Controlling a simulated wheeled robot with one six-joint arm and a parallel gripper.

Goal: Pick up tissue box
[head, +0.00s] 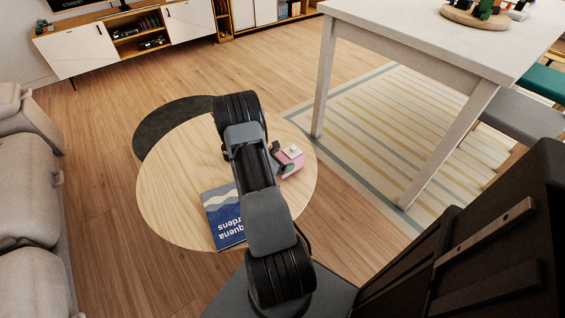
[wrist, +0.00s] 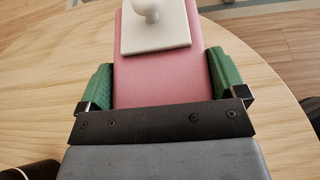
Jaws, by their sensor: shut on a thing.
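The tissue box (wrist: 160,75) is pink with a white top plate and a white tuft of tissue. In the head view the tissue box (head: 291,162) sits on or just above the right part of the round wooden table; I cannot tell whether it touches the wood. My gripper (wrist: 165,85) has green finger pads on both long sides of the box and is shut on it. In the head view my gripper (head: 283,164) is partly hidden by my arm. The box's lower end is hidden by the gripper body in the wrist view.
A blue book (head: 224,213) lies on the round wooden table (head: 165,190). A dark round low table (head: 150,127) adjoins it behind. A tall white table (head: 420,35) stands right on a striped rug (head: 385,125). A sofa (head: 25,200) is at left. Open wooden floor lies between.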

